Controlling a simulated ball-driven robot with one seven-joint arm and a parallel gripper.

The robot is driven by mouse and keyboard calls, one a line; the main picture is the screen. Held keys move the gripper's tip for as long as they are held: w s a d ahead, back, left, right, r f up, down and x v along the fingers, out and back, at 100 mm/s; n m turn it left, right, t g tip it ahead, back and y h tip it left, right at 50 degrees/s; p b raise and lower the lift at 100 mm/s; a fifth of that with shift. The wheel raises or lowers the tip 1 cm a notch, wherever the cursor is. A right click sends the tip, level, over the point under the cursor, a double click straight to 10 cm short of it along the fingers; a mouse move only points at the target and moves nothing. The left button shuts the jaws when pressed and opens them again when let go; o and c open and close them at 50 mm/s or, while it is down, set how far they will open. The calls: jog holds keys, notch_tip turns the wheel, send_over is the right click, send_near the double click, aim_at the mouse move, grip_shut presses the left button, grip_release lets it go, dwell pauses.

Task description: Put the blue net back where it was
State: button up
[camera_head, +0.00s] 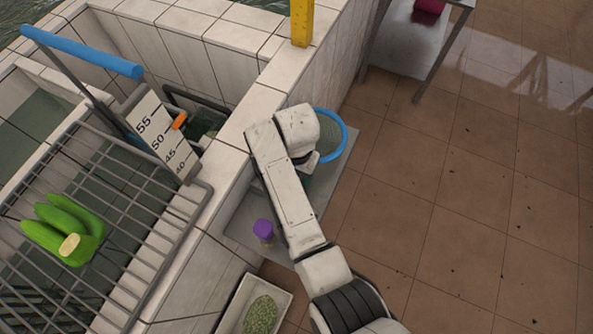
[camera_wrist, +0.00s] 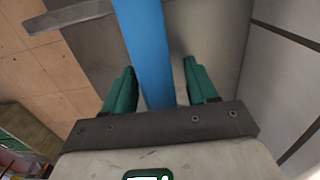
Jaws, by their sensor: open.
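The blue net (camera_head: 345,128) has a round blue rim and dull green mesh. In the head view it is at the far end of a low grey shelf beside the tiled wall, partly hidden by my arm. In the wrist view a blue bar (camera_wrist: 143,40), which looks like part of the net, runs between the two green fingers of my gripper (camera_wrist: 160,75). The fingers stand apart on either side of the bar, with a visible gap at the right finger. My arm hides most of the gripper in the head view.
The grey shelf (camera_head: 238,222) holds a purple-capped bottle (camera_head: 263,230). A white tray with green pellets (camera_head: 262,315) is at the bottom. At left are a wire rack with green bananas (camera_head: 65,225), a depth gauge (camera_head: 158,135) and a blue-topped handle (camera_head: 80,52). Open tiled floor lies right.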

notch_tip(320, 180, up, 12)
jog(key=shift+w+r, duration=0.1)
jog(key=shift+r, duration=0.05)
dwell(0.5)
jog(key=s+d+f+n, duration=0.1)
jog(key=s+d+f, duration=0.3)
jog(key=d, duration=0.6)
jog(key=s+d+f, duration=0.3)
jog(key=d, duration=0.8)
jog(key=s+d+n, duration=0.1)
jog(key=s+d, duration=0.4)
jog(key=s, duration=0.4)
jog(key=s+d+n+t, duration=0.1)
jog(key=s+d, duration=0.3)
jog(key=s, duration=0.6)
jog(key=shift+s+d+f, duration=0.3)
jog(key=shift+d+f, duration=0.05)
jog(key=shift+f, duration=0.05)
